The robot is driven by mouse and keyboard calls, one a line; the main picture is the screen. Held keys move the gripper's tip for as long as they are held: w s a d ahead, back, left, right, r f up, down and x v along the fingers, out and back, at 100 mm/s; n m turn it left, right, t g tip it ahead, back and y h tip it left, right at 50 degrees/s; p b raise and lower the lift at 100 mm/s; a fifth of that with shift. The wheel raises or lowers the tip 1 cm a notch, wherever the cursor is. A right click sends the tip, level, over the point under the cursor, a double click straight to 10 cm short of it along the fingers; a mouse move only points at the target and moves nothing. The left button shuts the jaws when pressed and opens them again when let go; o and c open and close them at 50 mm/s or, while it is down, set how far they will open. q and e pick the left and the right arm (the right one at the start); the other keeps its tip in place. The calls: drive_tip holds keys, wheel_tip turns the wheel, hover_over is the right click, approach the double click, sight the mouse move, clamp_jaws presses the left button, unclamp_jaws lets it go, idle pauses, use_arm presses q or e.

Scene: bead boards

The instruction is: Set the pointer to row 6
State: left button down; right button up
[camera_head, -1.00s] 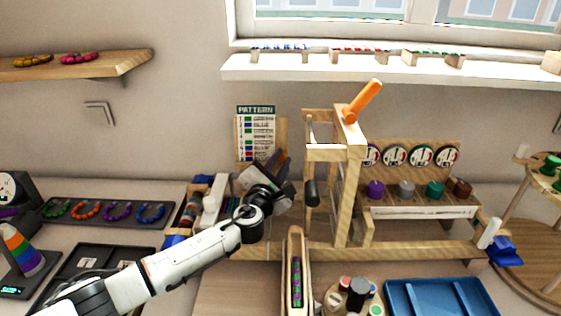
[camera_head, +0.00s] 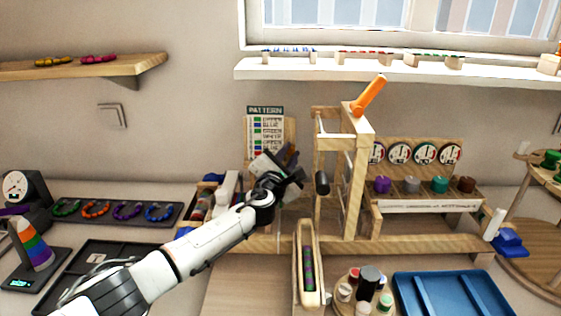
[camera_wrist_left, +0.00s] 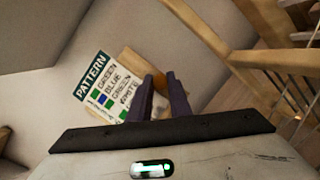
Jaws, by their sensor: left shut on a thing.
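The pattern card (camera_head: 265,128) stands upright behind the bench, with rows of coloured squares and colour names. In the left wrist view the card (camera_wrist_left: 95,82) is tilted, and its upper rows read green, blue, green, white. My left gripper (camera_head: 292,160) is in front of the card's lower right part and hides its lower rows. In the left wrist view its two dark fingers (camera_wrist_left: 160,92) point at the card's right edge, close together. They are shut on what I take to be the pointer, which the fingers hide. The row it marks cannot be read. My right gripper is not in view.
A wooden frame with an orange handle (camera_head: 369,95) stands close to the right of my left gripper. A long wooden holder with beads (camera_head: 308,265) and a blue tray (camera_head: 450,295) lie in front. A black bracelet tray (camera_head: 115,212) lies at left.

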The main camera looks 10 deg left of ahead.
use_arm(q)
drive_tip(key=c, duration=1.6)
unclamp_jaws()
drive_tip(key=shift+a, duration=0.1)
drive_tip(key=shift+s, duration=0.15)
drive_tip(key=shift+s+r+p, duration=0.1)
drive_tip(key=shift+s+p, duration=0.2)
drive_tip(key=s, duration=0.2)
drive_tip(key=s+p, duration=0.1)
drive_tip(key=s, duration=0.2)
drive_tip(key=s+p, duration=0.1)
drive_tip(key=s, duration=0.2)
drive_tip(key=shift+s+a, duration=0.15)
drive_tip(key=shift+a, duration=0.15)
drive_tip(key=shift+s, duration=0.55)
